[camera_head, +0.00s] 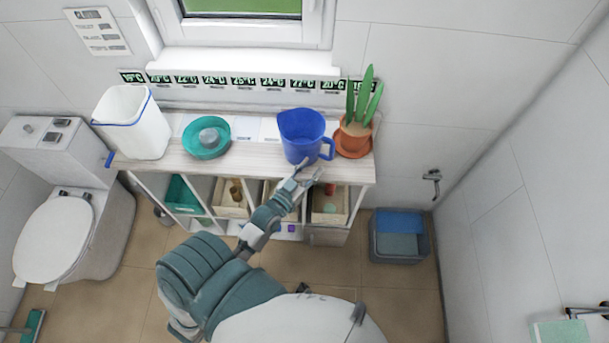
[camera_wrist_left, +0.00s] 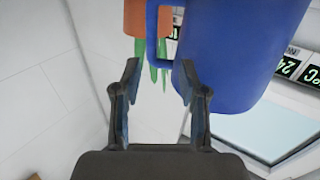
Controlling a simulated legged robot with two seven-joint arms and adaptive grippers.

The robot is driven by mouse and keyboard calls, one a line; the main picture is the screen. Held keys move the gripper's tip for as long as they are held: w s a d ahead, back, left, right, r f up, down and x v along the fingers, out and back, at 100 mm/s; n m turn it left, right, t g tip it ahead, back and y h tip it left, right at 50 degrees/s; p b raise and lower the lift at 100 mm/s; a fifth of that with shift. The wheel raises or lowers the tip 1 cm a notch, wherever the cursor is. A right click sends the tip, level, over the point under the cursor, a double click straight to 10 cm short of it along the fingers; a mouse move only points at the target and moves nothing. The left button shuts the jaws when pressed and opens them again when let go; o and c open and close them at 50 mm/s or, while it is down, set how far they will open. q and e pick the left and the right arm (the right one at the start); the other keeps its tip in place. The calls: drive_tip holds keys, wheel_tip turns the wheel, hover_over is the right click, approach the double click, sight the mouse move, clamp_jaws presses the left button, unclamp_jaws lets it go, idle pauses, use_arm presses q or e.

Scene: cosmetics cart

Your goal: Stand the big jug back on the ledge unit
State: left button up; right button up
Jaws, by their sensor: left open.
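The big blue jug (camera_head: 302,132) stands upright on the top of the ledge unit (camera_head: 250,160), with its handle towards the right. My left gripper (camera_head: 309,170) is open and empty, just in front of the unit's top edge and below the jug. In the left wrist view, the jug (camera_wrist_left: 240,45) fills the upper right. Its handle lies beyond the open left fingertips (camera_wrist_left: 158,68), apart from them as far as I can tell. My right gripper is not in view.
A potted plant (camera_head: 354,137) on an orange saucer stands close right of the jug. A teal bowl (camera_head: 206,137) and a white bin (camera_head: 131,122) stand to the left. A grey bin (camera_head: 400,248) stands on the floor at right.

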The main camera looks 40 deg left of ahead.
use_arm(q)
drive_tip(key=shift+s+d, duration=0.95)
drive_tip(key=shift+s, duration=0.85)
drive_tip(key=s+d+f+g, duration=0.1)
drive_tip(key=s+f+g, duration=0.2)
drive_tip(key=f, duration=0.9)
drive_tip(key=s+f+g, duration=0.3)
drive_tip(key=f, duration=0.9)
drive_tip(key=s+d+f+g, duration=0.1)
drive_tip(key=s+f+g, duration=0.15)
drive_tip(key=f, duration=1.05)
drive_tip(key=s+f+g, duration=0.2)
drive_tip(key=s+f, duration=0.4)
drive_tip(key=s, duration=0.3)
drive_tip(key=s+d+f+m+g, duration=0.1)
drive_tip(key=s+f+g, duration=0.2)
drive_tip(key=s+f, duration=0.3)
drive_tip(key=s+d+f+m+g, duration=0.1)
drive_tip(key=s+f+g, duration=0.2)
drive_tip(key=s, duration=1)
wheel_tip(320, 180, down, 4)
drive_tip(key=shift+d+r, duration=0.15)
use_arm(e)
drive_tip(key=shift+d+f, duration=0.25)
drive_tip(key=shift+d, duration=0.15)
